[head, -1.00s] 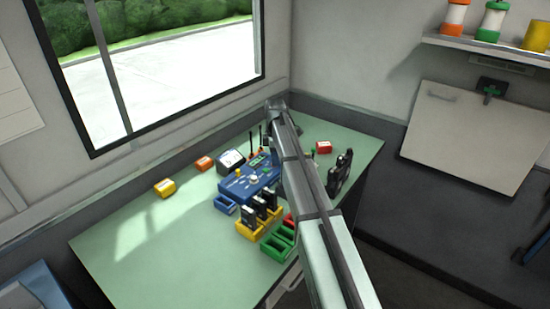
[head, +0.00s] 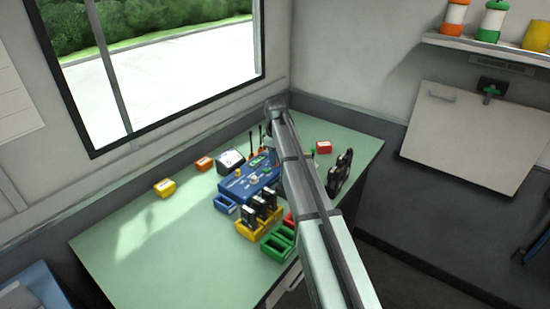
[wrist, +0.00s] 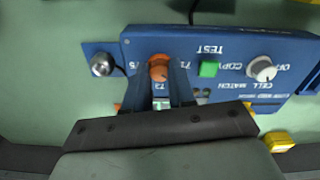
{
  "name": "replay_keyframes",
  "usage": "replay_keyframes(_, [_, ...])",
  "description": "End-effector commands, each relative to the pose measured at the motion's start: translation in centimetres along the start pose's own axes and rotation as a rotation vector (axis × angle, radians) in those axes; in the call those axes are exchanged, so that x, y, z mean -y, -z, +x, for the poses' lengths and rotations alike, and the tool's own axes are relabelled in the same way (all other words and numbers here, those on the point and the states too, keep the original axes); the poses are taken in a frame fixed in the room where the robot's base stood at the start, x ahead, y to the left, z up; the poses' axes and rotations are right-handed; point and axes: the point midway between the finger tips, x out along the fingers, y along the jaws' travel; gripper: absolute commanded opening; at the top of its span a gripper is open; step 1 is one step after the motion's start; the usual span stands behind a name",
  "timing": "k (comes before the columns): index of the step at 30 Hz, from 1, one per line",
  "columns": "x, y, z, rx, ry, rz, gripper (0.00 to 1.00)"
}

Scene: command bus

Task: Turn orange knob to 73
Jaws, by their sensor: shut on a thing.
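The orange knob (wrist: 159,68) sits on the face of the blue control box (wrist: 224,44), which also shows in the head view (head: 236,187). In the wrist view my gripper (wrist: 160,78) has its two fingers shut on the orange knob, one at each side. Part of the label "73" shows just below the knob, upside down; other markings around it are partly covered by the fingers. In the head view my arm hides the knob and most of my gripper.
The left of the green table (head: 130,245) is clear.

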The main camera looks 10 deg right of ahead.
Motion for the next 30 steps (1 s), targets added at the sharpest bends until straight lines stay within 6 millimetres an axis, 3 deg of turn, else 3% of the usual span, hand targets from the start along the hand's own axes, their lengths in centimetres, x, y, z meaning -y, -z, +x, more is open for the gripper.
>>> replay_keyframes(18, [-0.01,0.01,-0.02,0.0,0.0,0.579,0.0])
replay_keyframes(30, [-0.01,0.0,-0.02,0.0,0.0,0.864,0.0])
